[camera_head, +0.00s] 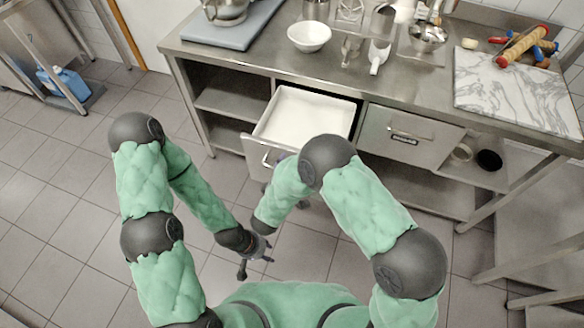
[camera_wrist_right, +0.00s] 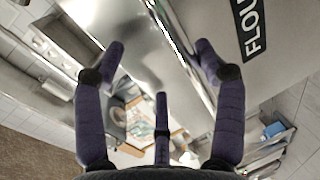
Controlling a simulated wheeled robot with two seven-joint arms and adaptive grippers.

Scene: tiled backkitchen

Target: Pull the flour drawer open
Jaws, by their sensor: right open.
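The flour drawer (camera_head: 262,152) is the left one under the steel counter. It stands pulled out, with its white inside showing from above. Its bar handle (camera_head: 266,160) is on the steel front. In the right wrist view, the front with its black label (camera_wrist_right: 254,30), reading "FLOU" before the picture cuts it, is close at the upper right. My right gripper (camera_wrist_right: 161,58) is open, its fingers spread beside the drawer's metal; I cannot tell whether they touch it. In the head view my right arm mostly hides it. My left gripper (camera_head: 257,258) hangs open and empty over the floor.
A second drawer (camera_head: 408,135) to the right is shut. On the counter stand a white bowl (camera_head: 309,37), jars, a marble board (camera_head: 515,88) and a rolling pin (camera_head: 522,45). Open shelves (camera_head: 232,103) lie left of the flour drawer.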

